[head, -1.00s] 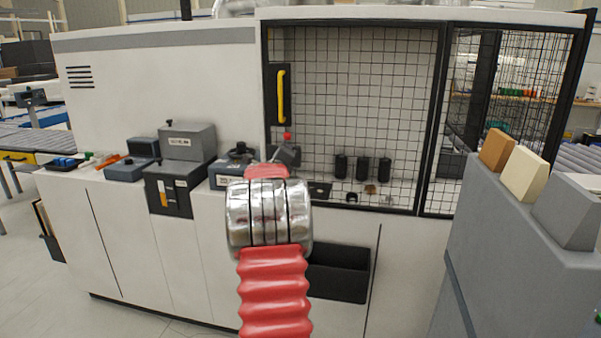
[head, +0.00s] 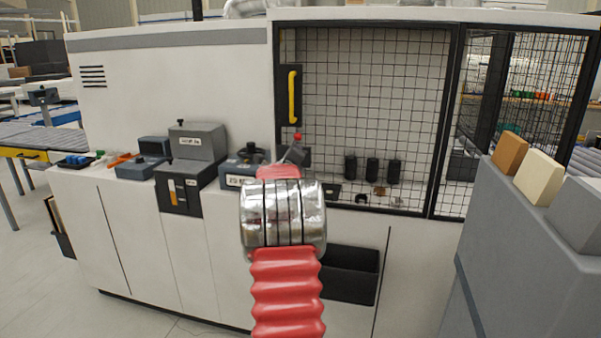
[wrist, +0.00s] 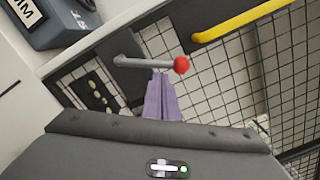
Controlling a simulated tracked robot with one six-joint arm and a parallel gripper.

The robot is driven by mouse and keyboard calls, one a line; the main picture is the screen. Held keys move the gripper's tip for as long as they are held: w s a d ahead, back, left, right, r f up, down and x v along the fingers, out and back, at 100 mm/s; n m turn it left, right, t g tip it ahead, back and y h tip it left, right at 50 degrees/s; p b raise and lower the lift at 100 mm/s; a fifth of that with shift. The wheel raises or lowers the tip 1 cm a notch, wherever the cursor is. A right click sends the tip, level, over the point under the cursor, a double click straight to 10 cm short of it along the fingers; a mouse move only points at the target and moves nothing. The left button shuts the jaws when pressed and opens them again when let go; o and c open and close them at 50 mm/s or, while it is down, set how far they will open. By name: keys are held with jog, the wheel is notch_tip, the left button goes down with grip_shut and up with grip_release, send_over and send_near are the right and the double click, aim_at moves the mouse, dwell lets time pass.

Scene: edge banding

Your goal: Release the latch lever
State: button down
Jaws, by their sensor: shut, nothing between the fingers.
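The latch lever is a grey rod with a red ball knob (wrist: 181,64), mounted on a dark plate at the left edge of the mesh guard door. In the wrist view the rod (wrist: 145,63) lies nearly level, with the knob at its right end. My gripper (wrist: 161,76) shows as two purple fingers, shut and empty. Their tips appear right by the rod, just left of the knob; I cannot tell whether they touch it.
A yellow door handle (head: 292,96) stands above the lever. Grey control boxes (head: 197,142) sit on the machine's ledge to the left. A dark bin (head: 350,275) is low on the front. A grey stand (head: 520,240) with coloured blocks is at the right.

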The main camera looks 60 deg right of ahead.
jog(key=s+a+f, duration=0.2)
jog(key=s+a, duration=0.4)
jog(key=a, duration=0.3)
jog(key=shift+a, duration=0.25)
jog(key=shift+f, duration=0.15)
dwell(0.5)
